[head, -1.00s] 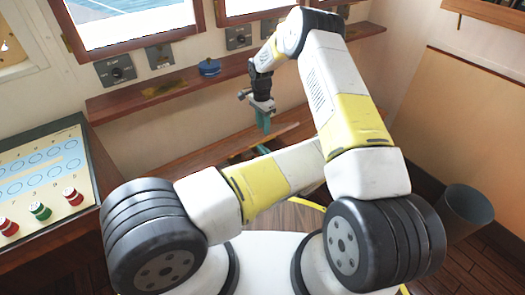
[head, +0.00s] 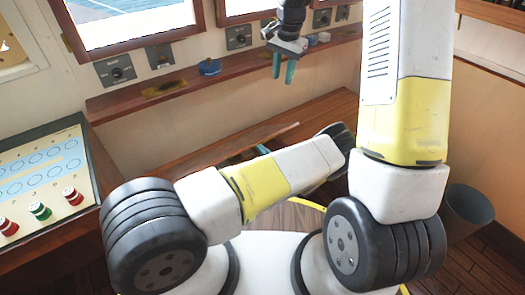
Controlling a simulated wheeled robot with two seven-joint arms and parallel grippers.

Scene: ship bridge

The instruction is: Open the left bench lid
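The left bench lid (head: 205,150) is a brown wooden board low along the wall, left of the longer bench top (head: 325,112). Its light front edge slants and appears raised, with a gap under it. My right gripper (head: 284,70) hangs in front of the wall shelf, well above the bench. Its two teal fingers are apart with nothing between them.
A wooden shelf (head: 125,102) with a blue round object (head: 209,67) runs under the windows above the bench. A console (head: 42,170) with red and green knobs stands at left. A grey bin (head: 466,215) stands on the floor at right.

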